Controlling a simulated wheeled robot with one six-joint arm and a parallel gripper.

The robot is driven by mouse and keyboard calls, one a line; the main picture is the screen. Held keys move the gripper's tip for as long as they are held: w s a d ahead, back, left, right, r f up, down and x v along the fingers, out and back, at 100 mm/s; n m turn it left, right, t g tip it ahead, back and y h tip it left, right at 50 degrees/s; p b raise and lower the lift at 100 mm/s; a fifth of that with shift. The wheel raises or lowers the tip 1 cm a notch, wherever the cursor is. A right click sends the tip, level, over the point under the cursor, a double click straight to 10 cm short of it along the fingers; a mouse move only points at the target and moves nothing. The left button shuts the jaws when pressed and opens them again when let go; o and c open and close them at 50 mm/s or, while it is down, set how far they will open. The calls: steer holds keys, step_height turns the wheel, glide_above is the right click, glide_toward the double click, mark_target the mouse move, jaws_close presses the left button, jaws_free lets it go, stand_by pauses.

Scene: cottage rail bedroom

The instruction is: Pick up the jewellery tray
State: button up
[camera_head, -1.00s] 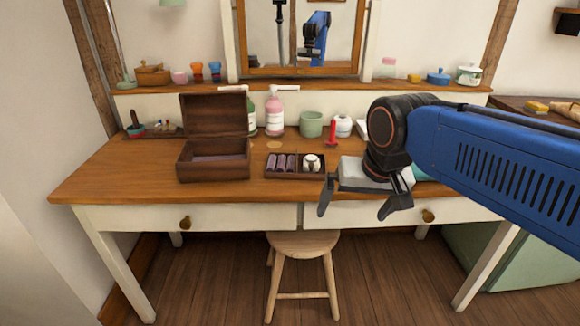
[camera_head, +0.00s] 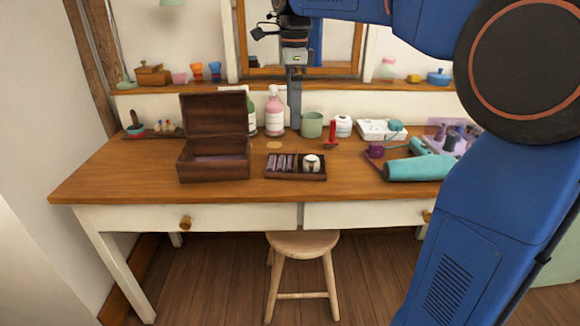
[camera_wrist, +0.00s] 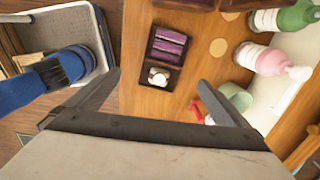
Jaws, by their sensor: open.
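The jewellery tray (camera_head: 296,178) is a small dark wooden tray on the dressing table. It holds purple rolls on the left and a white round item on the right. In the wrist view the tray (camera_wrist: 167,62) lies lengthwise in the upper middle, beyond and between the two fingertips. My gripper (camera_head: 295,122) points down above the table, apart from the tray, seen edge-on in the head view. In the wrist view my gripper (camera_wrist: 157,80) is open with nothing between its fingers.
An open wooden box (camera_head: 213,168) stands just left of the tray. Behind are a pink bottle (camera_head: 274,115), a green cup (camera_head: 311,125) and a red item (camera_head: 332,135). A stool (camera_head: 302,243) stands in front; the table's front strip is bare.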

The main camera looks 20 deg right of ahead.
steer(key=w+m, duration=0.1)
steer(key=w, duration=0.1)
glide_above(290, 162)
steer(key=shift+m, duration=0.3)
steer(key=f, duration=1.1)
steer(key=shift+w+a+f, duration=0.1)
steer(key=shift+a+f, duration=0.1)
steer(key=shift+f, duration=0.15)
steer(key=shift+d+f, duration=0.15)
steer(key=shift+f, duration=1.2)
steer(key=shift+d+f, duration=0.1)
steer(key=shift+f, duration=1.2)
steer(key=c, duration=0.8)
steer(key=shift+c, duration=0.4)
steer(key=shift+r, duration=0.15)
